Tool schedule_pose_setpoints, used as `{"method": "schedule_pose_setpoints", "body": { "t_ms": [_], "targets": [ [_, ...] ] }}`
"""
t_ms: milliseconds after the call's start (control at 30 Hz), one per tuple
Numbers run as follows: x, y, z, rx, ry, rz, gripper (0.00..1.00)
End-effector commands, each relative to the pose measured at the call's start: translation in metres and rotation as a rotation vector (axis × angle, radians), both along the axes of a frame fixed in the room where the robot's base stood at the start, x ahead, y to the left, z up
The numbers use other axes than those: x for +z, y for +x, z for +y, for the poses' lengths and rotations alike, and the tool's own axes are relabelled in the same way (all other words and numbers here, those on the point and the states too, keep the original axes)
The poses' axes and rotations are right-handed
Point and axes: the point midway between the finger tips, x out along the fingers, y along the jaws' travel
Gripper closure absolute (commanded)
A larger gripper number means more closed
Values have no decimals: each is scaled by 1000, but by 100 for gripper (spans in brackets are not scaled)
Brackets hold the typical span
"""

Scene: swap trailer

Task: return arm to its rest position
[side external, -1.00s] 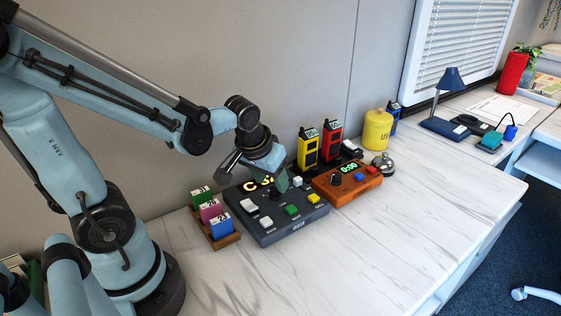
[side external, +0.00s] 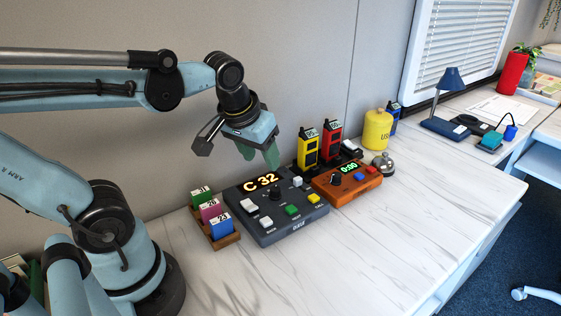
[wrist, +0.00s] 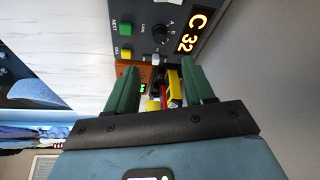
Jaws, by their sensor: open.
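My gripper (side external: 260,158) hangs in the air above the back of the dark grey control box, fingers pointing down, apart from it. Its green fingers are spread and empty in the wrist view (wrist: 160,88). The dark grey box (side external: 268,232) has a lit display (side external: 262,185) reading C 32, a black knob, and white, green and yellow buttons. In the wrist view the box (wrist: 150,42) lies at the top, with its display at the upper right. My arm is raised and reaches in from the left.
A wooden rack (side external: 228,240) with green, pink and blue numbered blocks stands left of the box. An orange timer box (side external: 345,186) reading 0:00, yellow and red radios (side external: 307,149), a yellow canister (side external: 377,130) and a bell (side external: 382,164) stand right. The front tabletop is clear.

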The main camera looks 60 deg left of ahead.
Motion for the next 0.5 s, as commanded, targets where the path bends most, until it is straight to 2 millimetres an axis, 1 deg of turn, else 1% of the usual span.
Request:
{"method": "schedule_pose_setpoints", "body": {
  "t_ms": [300,367,500],
  "targets": [
    [-1,0,-2,-20,0,-11,47],
    [-4,0,-9,-73,3,-38,47],
    [-12,1,-29,-254,20,-145,47]
  ]
}}
